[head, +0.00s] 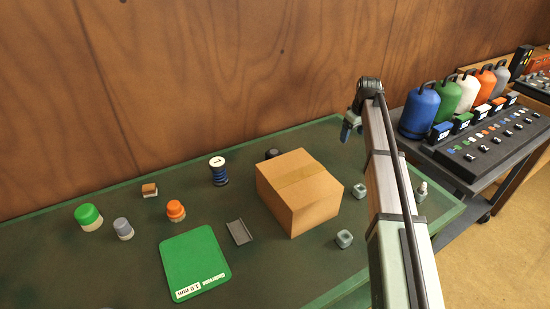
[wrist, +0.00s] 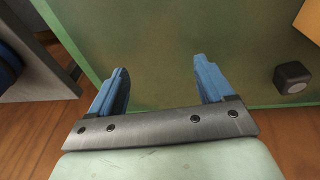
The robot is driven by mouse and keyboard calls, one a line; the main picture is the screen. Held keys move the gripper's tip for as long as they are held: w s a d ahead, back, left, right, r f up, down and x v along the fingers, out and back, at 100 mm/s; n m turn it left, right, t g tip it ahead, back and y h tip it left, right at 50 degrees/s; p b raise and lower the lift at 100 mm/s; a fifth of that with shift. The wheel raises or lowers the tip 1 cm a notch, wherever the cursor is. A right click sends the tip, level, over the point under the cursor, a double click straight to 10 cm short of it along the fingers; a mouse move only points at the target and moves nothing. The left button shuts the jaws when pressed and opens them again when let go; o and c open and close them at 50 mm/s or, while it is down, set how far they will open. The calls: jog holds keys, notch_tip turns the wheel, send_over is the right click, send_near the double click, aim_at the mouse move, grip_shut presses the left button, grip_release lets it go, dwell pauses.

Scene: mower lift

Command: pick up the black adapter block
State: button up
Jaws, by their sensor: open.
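The black adapter block (wrist: 292,77) shows at the right of the wrist view, a dark block with a grey round face, on the green table near its edge. In the head view a dark object (head: 271,153), seemingly the same block, peeks out behind the cardboard box, which hides most of it. My gripper (head: 350,128) is raised near the table's back edge, right of the box. In the wrist view its two blue fingers (wrist: 163,88) are apart with nothing between them. The block lies to the right of them, clear of both fingers.
The cardboard box (head: 300,194) stands beside the block and shows at the wrist view's upper right corner (wrist: 312,20). A side bench (head: 480,155) holds several coloured bottles.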

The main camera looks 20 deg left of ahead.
jog(key=s+a+r+n+g, duration=0.1)
jog(key=s+a+r+n, duration=0.15)
jog(key=a, duration=1.15)
jog(key=g+h, duration=0.1)
send_near(274, 152)
jog(key=shift+n, duration=0.35)
jog(key=f, duration=0.4)
jog(key=a+f, duration=0.1)
jog(key=f, duration=0.1)
jog(key=shift+w, duration=0.15)
jog(key=shift+d+f, duration=0.25)
jog(key=shift+f, duration=1.05)
jog(key=shift+d+f, duration=0.25)
jog(key=shift+f, duration=1.1)
jog(key=shift+c, duration=0.4)
jog(key=c, duration=1)
